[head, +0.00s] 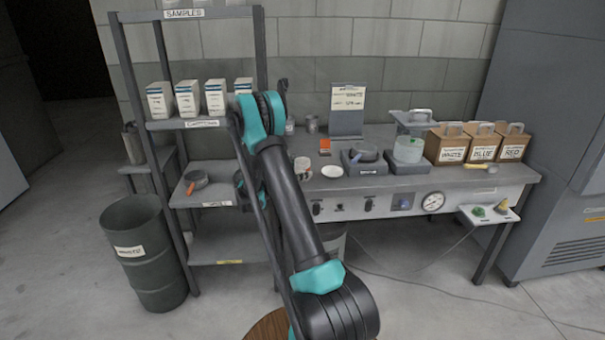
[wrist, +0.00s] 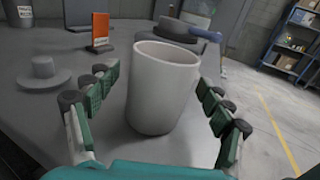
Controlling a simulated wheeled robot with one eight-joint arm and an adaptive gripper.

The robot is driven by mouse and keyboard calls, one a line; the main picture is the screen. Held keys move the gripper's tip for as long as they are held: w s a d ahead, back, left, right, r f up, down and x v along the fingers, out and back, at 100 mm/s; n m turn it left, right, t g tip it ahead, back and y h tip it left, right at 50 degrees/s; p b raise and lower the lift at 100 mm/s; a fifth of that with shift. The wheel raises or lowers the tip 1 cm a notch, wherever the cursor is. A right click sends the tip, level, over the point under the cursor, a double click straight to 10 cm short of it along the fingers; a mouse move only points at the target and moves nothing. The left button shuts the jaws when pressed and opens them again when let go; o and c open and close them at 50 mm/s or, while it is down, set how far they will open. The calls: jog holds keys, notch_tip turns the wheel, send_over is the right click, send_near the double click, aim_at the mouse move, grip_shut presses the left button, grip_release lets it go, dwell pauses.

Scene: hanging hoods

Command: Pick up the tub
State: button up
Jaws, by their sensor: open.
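The tub (wrist: 165,90) is a plain pale, open-topped cup that widens toward its rim. In the wrist view it stands upright on the grey bench top (wrist: 95,125). My gripper (wrist: 153,82) is open, with one finger on each side of the tub. A gap shows between the left finger and the tub. The right fingertip appears close to the wall; I cannot tell whether it touches. In the head view a small pale tub (head: 302,166) shows beside my arm, which hides most of the gripper.
An orange card (wrist: 100,28) in a stand and a grey lid-like piece (wrist: 45,75) are near the tub. A white dish (head: 332,171), a hotplate (head: 366,168) and labelled boxes (head: 448,148) line the bench. A sample rack (head: 185,124) stands left.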

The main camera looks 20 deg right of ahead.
jog(key=shift+d, duration=0.3)
jog(key=c, duration=1)
notch_tip(320, 180, up, 20)
